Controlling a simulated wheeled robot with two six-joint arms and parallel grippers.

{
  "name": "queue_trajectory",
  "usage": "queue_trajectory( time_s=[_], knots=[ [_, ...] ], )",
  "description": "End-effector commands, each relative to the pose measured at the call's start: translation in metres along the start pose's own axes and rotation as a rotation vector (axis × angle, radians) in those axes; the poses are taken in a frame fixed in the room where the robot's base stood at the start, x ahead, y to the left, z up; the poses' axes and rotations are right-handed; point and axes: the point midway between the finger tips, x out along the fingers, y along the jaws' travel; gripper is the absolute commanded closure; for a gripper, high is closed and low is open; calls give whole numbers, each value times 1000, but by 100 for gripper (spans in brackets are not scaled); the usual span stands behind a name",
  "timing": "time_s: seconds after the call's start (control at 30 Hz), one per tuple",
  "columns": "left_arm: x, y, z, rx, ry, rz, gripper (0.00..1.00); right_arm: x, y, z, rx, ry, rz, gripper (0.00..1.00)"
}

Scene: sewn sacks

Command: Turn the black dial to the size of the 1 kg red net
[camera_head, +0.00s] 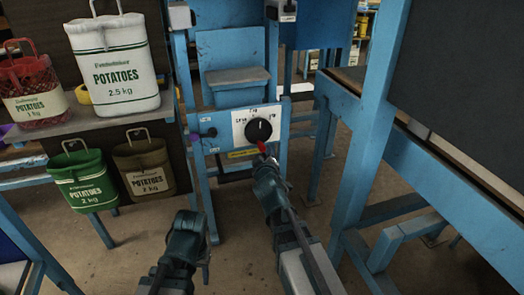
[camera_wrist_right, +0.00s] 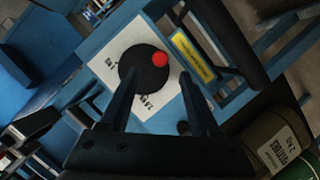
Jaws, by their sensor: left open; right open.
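The black dial (camera_head: 259,130) sits on a white plate on the blue machine's front; it also shows in the right wrist view (camera_wrist_right: 138,78). Small printed marks surround it, too small to read surely, and I cannot tell where it points. My left gripper (camera_head: 204,250) is open, low and empty.
A yellow label (camera_wrist_right: 194,55) and a dark knob (camera_head: 210,132) are near the dial. Blue table framing stands close on the right.

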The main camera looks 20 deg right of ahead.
Motion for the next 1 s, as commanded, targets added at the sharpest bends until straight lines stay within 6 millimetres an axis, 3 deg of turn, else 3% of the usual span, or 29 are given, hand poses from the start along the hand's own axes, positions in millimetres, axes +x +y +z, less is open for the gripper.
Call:
queue_trajectory(
  time_s=[0.03, 0.1, 0.4, 0.6, 0.93, 1.0],
  knots=[
    [6, 1, 0, -1, 0, 0, 50, 18, -1, 1, 1, -1, 1, 37],
    [10, 1, -1, -2, 0, 0, 50, 32, -1, 1, 1, -1, 1, 37],
    [22, 2, -1, -5, 0, 0, 50, 78, -1, 0, 1, 0, 0, 37],
    [25, 2, -1, -6, 0, 0, 50, 90, 0, 0, 0, 0, 1, 37],
    [25, 2, -1, -7, 0, 0, 50, 91, 0, 0, 0, 0, 0, 37],
    [25, 2, -1, -7, 0, 0, 50, 91, 0, 0, 0, 0, 0, 48]
  ],
)
